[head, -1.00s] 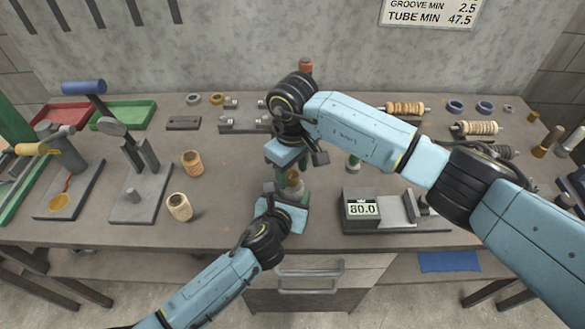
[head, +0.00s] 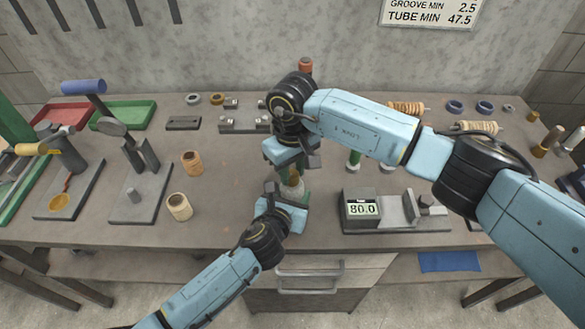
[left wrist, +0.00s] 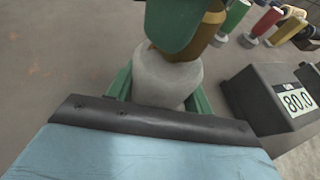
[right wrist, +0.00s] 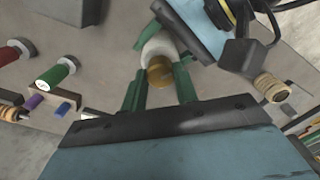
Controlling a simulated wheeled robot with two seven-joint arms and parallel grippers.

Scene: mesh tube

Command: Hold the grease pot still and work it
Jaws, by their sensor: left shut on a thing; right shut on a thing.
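The grease pot has a pale, whitish body (left wrist: 167,75) in the left wrist view, with a brown top part (left wrist: 207,32) that looks tilted against the body there. My left gripper (head: 286,197) is shut on the pale body, with a green finger on each side. My right gripper (head: 291,164) is above it, shut on the brown top part. In the right wrist view the brown end (right wrist: 160,72) lies between my green fingers, with the pale body (right wrist: 160,45) beyond it. In the head view my grippers hide much of the pot.
A gauge reading 80.0 (head: 362,209) stands close to the right of the pot. Two small tubes, one brown (head: 192,163) and one cream (head: 179,207), stand to the left. Grey stands (head: 150,205), trays (head: 122,115) and wound spools (head: 477,127) surround the work area. The front edge is near.

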